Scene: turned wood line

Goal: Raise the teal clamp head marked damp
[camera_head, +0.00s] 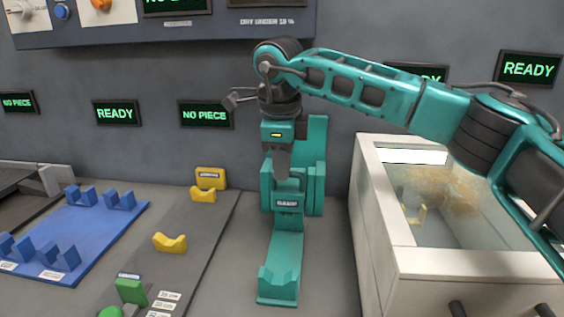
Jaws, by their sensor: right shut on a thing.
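The teal clamp stands on the grey bench, with an upright column (316,160) at the back and a base with a V-shaped cradle (280,284) in front. Its head (289,197) sits low against the column, above the base, and carries a small label too small to read surely. The cradle is empty. My right gripper (283,172) comes down from above with its dark fingers shut on the top of the clamp head. The fingertips are partly hidden there. My left gripper is out of view.
A white box (378,215) with a clear window stands close on the right. Left are a dark strip with yellow cradles (170,243), a green block (131,291) and a blue rack (90,235). Wall screens read READY (117,112) and NO PIECE (205,115).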

